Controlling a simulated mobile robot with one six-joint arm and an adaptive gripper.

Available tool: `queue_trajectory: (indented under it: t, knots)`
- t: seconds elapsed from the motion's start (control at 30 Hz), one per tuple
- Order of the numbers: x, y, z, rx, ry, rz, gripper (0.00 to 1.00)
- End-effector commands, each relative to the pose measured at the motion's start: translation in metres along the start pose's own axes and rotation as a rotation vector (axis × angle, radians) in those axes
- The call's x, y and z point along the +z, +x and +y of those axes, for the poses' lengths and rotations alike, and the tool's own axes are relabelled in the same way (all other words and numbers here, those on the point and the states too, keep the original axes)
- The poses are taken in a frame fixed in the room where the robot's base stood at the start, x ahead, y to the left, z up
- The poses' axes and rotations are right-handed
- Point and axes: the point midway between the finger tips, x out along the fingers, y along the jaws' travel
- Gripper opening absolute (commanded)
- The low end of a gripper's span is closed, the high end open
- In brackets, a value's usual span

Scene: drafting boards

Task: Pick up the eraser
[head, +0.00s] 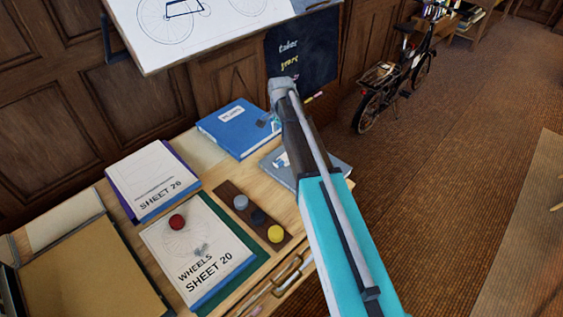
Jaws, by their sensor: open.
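I cannot pick out the eraser with certainty. A small grey lump (201,250) lies on the white cover marked "WHEELS SHEET 20" (185,275), and its kind is too small to tell. My arm reaches in from the lower right and passes over the right side of the desk. Its end is turned away or hidden behind its own links, so my gripper's fingers do not show. The arm covers part of a grey-blue book (335,161) at the desk's right edge.
A brown strip (228,192) holds grey, dark and yellow round pieces. A blue book (235,128) lies at the back. A tilted drawing board (200,40) overhangs behind. A bicycle (385,85) stands on the floor at right.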

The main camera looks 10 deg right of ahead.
Motion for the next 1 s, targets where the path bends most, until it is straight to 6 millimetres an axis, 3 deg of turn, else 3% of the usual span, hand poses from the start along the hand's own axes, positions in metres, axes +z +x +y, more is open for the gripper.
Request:
queue_trajectory:
  t: [0.37, 1.0]
  knots:
    - [0.0, 0.006, 0.001, 0.0, -0.002, 0.0, 0.77]
    - [0.0, 0.054, 0.001, 0.0, -0.003, 0.0, 0.77]
